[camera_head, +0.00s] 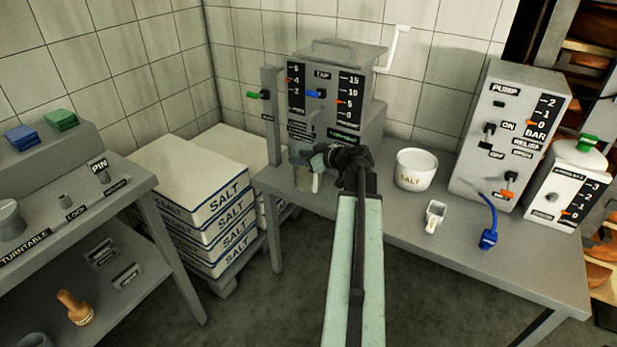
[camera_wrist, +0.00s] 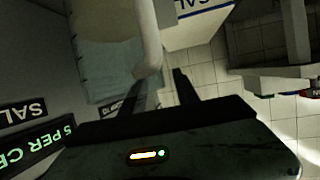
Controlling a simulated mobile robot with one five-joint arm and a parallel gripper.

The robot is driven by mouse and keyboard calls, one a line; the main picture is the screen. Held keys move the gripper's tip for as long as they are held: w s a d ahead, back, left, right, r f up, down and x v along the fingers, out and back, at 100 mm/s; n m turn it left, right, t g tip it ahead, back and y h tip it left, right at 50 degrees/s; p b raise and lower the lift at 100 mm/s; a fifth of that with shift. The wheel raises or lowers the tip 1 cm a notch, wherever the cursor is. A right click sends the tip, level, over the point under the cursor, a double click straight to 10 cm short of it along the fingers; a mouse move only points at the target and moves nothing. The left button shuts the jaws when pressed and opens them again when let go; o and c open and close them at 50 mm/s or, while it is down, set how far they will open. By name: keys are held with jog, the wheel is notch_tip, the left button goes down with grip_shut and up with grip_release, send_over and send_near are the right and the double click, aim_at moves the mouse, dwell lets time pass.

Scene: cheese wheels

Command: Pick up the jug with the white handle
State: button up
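The jug (camera_head: 302,179) stands under the tap machine at the left end of the bench, partly hidden by my gripper. In the wrist view its translucent body (camera_wrist: 103,62) fills the upper left, and its white handle (camera_wrist: 147,40) runs down the picture close to my fingers. My gripper (camera_head: 322,158) is at the jug in the head view. In the wrist view the two dark fingers of my gripper (camera_wrist: 164,86) are apart, with the handle's lower end just by the left finger. I cannot tell whether they touch.
The tap machine (camera_head: 340,70) stands close behind my gripper. A white salt tub (camera_head: 415,169), a small white scoop (camera_head: 434,217) and a pump box (camera_head: 508,135) with a blue hose end (camera_head: 488,238) are to the right. Salt sacks (camera_head: 205,205) are stacked left.

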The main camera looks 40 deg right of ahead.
jog(key=shift+w, duration=0.15)
grip_shut()
dwell(1.3)
